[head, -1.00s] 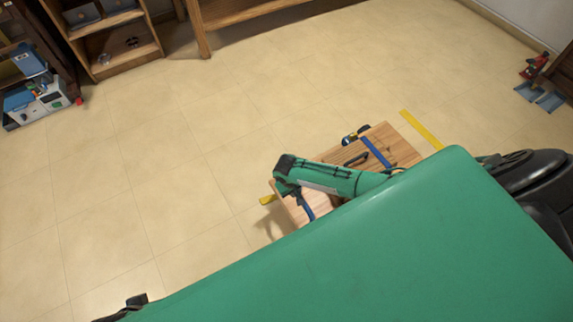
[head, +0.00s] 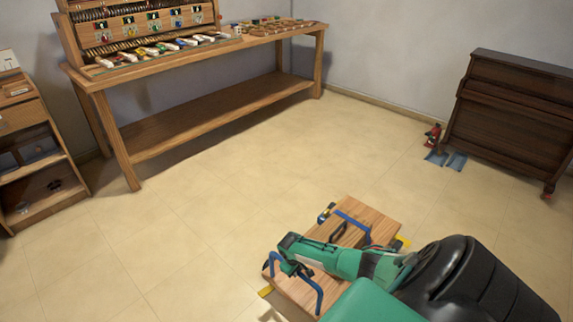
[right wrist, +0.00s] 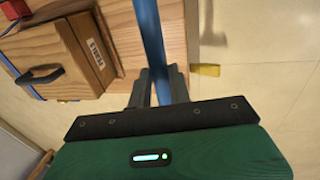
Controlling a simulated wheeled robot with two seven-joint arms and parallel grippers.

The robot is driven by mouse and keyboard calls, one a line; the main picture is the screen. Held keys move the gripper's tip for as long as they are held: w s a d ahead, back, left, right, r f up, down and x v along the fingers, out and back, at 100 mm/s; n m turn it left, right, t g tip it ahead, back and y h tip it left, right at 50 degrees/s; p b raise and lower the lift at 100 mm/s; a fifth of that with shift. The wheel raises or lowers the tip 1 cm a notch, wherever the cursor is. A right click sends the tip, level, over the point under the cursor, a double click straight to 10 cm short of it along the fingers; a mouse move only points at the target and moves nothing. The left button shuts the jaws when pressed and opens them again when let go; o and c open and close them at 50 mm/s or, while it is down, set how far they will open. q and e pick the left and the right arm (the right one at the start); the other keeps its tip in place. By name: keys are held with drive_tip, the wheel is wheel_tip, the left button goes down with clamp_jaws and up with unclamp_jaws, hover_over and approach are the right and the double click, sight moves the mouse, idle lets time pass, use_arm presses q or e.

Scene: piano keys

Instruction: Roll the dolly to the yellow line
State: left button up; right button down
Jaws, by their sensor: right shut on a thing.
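The dolly (head: 383,222) is a low wooden platform with blue rails. A wooden case with a black handle (head: 338,232) rides on it; the case (right wrist: 75,60) also shows in the right wrist view. My right gripper (head: 297,268) is shut on the near blue rail (head: 320,297). In the right wrist view its fingers (right wrist: 160,88) close around the blue bar (right wrist: 152,40). My arm hides part of the dolly and floor there. My left gripper is out of view.
A wooden workbench (head: 220,110) stands at the back with parts on top. A shelf unit (head: 35,150) stands at left. A dark upright piano (head: 515,115) stands at right, with blue and red items (head: 445,158) beside it. Tiled floor (head: 190,225) around the dolly is clear.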

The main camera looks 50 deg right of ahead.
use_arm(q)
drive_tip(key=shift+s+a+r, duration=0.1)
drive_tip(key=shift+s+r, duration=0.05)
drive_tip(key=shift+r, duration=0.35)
use_arm(e)
drive_tip(key=shift+d, duration=1.1)
drive_tip(key=shift+d+r, duration=0.1)
drive_tip(key=c, duration=1.3)
unclamp_jaws()
use_arm(q)
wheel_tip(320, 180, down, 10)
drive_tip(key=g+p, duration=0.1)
drive_tip(key=p, duration=0.3)
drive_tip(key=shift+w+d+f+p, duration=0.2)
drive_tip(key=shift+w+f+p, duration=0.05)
drive_tip(key=shift+p, duration=0.05)
use_arm(e)
wheel_tip(320, 180, up, 13)
drive_tip(key=a, duration=0.2)
drive_tip(key=shift+a+r, duration=0.2)
drive_tip(key=shift+a, duration=0.2)
